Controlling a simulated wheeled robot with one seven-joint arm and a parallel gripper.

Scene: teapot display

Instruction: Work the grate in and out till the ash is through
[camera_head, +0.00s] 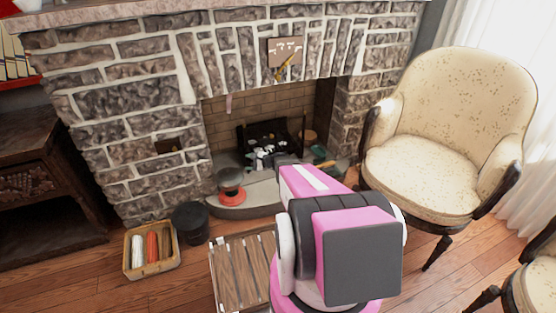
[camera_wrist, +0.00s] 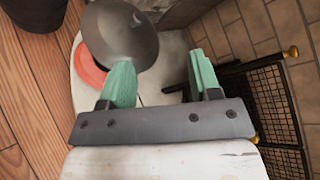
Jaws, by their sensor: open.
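The black grate (camera_head: 285,135) stands in the brick firebox with dark and whitish lumps in front of or in it; I cannot tell ash from coals. In the wrist view black mesh and bars with brass knobs (camera_wrist: 268,100) show at the right, perhaps part of it. My gripper (camera_wrist: 160,80) has green fingers, spread apart with nothing between them, over the pale hearth slab.
A grey rounded pot (camera_wrist: 110,30) on an orange-red base is close by the left finger; it also shows on the hearth (camera_head: 230,177). A black bucket (camera_head: 190,222), a box of rolls (camera_head: 133,270) and a slatted wooden stand (camera_head: 228,275) are nearer. An armchair (camera_head: 450,110) stands right.

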